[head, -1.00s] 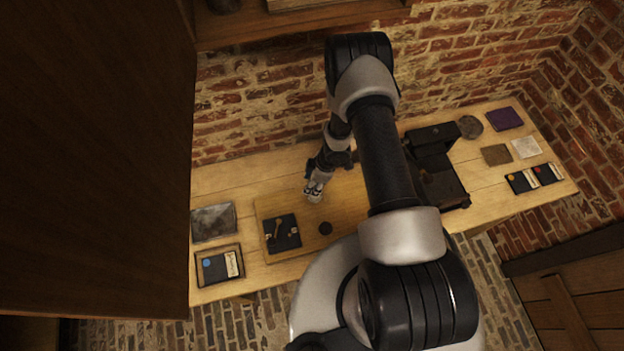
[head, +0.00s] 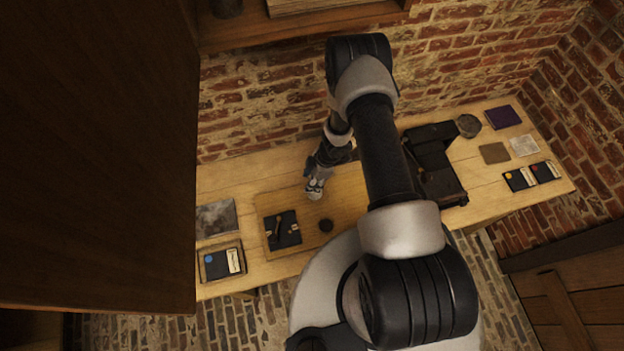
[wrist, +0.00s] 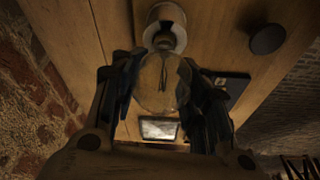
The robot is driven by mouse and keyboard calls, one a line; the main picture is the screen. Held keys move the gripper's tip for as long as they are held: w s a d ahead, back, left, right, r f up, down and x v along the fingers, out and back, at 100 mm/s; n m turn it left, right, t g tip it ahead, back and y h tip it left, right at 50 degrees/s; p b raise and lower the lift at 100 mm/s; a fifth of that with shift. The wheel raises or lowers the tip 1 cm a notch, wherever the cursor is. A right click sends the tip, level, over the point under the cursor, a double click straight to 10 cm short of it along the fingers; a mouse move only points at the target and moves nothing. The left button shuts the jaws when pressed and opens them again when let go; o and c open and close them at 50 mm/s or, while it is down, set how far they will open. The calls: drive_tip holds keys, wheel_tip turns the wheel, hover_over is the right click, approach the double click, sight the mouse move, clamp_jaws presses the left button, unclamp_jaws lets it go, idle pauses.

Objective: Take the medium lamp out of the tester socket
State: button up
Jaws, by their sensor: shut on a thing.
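The lamp (wrist: 158,84) is a clear glass globe, seen in the wrist view between my two dark fingers. My gripper (wrist: 158,66) is shut on its glass. The lamp's neck end meets the pale round socket (wrist: 166,22); I cannot tell whether its base is still seated there. In the head view my gripper (head: 315,187) is low over the wooden tester board (head: 345,205), and the lamp is mostly hidden by the gripper and too small to make out.
A black round knob (head: 326,226) and a black switch panel (head: 283,230) are on the board near my gripper. A grey plate (head: 215,218) and a tray with a blue-dotted card (head: 221,263) lie left. A dark apparatus (head: 435,165) stands right of my arm. Brick wall rises behind.

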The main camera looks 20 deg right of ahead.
drive_tip(key=shift+r+p, duration=0.45)
drive_tip(key=shift+r, duration=0.25)
drive_tip(key=shift+r, duration=0.2)
drive_tip(key=shift+r+p, duration=2.05)
drive_tip(key=shift+r, duration=0.4)
